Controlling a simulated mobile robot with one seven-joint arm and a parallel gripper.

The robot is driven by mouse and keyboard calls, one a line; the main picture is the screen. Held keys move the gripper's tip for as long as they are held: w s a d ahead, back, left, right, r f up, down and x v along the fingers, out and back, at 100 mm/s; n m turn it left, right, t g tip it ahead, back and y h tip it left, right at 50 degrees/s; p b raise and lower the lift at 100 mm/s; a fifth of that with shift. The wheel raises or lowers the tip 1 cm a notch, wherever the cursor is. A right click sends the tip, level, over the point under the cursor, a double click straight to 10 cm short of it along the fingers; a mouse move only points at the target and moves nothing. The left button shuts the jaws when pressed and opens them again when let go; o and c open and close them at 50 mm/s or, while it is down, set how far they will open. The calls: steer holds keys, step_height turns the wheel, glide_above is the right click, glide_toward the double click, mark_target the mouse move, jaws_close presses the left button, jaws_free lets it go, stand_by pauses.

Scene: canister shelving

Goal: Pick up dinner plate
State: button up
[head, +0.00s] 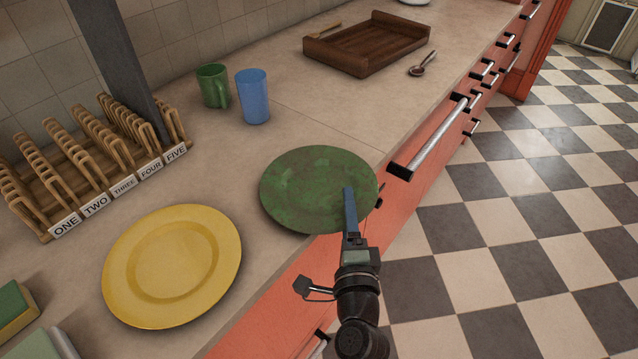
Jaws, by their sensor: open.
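A green plate (305,185) with a mottled surface lies on the counter near its front edge. A yellow plate (172,265) with a ringed centre lies on the counter to its left and nearer to me. My gripper (349,200) is over the right front part of the green plate, at the counter's edge. A blue finger shows against the plate and covers a little of it. The jaws are open. I cannot tell whether the finger touches the plate.
A wooden rack (90,165) with slots labelled ONE to FIVE stands at the left. A green mug (212,87) and a blue cup (253,97) stand behind the green plate. A wooden tray (367,43) and a spoon (422,64) lie farther back. Drawer handles (430,140) stick out from the front.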

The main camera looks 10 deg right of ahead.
jaws_close()
stand_by(1.3)
steer(key=shift+r, duration=0.15)
